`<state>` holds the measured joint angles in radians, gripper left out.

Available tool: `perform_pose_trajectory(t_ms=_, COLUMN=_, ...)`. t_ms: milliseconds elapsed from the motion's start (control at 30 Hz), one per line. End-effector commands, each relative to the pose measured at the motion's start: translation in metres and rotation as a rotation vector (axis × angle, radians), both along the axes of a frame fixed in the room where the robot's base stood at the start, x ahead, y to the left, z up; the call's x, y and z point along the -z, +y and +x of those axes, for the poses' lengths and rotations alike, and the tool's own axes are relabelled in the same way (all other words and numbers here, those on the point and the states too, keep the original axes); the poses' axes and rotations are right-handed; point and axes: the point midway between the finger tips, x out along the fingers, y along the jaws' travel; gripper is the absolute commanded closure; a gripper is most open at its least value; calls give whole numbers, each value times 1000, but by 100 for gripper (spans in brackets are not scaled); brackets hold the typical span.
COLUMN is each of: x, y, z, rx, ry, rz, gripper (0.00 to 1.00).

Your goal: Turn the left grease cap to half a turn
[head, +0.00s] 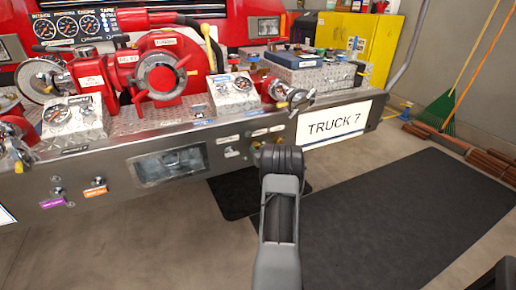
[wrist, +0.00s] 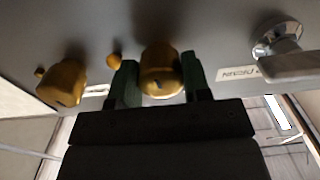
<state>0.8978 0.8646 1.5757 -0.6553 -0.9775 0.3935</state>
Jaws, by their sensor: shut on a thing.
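That view looks upside down, so this cap is the left one. The other grease cap (wrist: 62,82) stands free at the left of the wrist view. In the head view my gripper (head: 280,155) reaches up to the bumper and hides most of the caps. A bit of brass (head: 255,145) shows beside its tip.
A small brass fitting (wrist: 114,60) sits between the caps. A chrome handle (wrist: 280,45) and a small label (wrist: 238,74) are beside the held cap. The diamond-plate bumper carries gauges and valves above. A dark mat (head: 380,215) lies on the open floor at right.

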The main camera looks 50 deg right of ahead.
Motion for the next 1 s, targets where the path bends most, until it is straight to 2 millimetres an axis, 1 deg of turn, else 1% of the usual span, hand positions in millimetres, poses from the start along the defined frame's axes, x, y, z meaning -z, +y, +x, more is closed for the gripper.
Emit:
perform_pose_trajectory(t_ms=200, x=-1, y=1, z=1, rx=-2, ry=-38, rz=94, gripper=80)
perform_pose_trajectory(t_ms=400, x=0, y=1, z=1, rx=-2, ry=-57, rz=140, gripper=80)
perform_pose_trajectory(t_ms=933, x=0, y=1, z=1, rx=-3, ry=-63, rz=156, gripper=80)
perform_pose_trajectory(t_ms=967, x=0, y=1, z=1, rx=-3, ry=-63, rz=156, gripper=53)
perform_pose_trajectory(t_ms=1000, x=0, y=1, z=1, rx=-3, ry=-63, rz=156, gripper=49)
